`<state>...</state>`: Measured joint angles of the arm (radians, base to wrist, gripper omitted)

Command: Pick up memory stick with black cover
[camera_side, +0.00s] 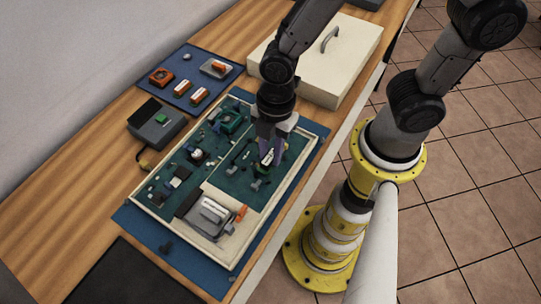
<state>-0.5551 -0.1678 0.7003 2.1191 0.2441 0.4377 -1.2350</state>
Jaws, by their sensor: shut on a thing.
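My gripper (267,147) points down over the right part of a shallow cream-rimmed tray (290,160) with a dark green floor. Its fingers are shut on a small item (267,158) with white, green and dark parts, low over the tray floor. The fingers partly hide this item, and I cannot tell if it touches the floor. It is too small to tell for certain whether it is the memory stick with the black cover. A dark, thin cable-like shape (242,153) lies just left of the fingers.
The tray lies on a blue mat (150,222) and holds several small parts and a grey device (212,216). A grey-black box (155,122) stands left. A blue mat with orange items (191,75) lies behind. A large cream handled box (345,60) stands back right.

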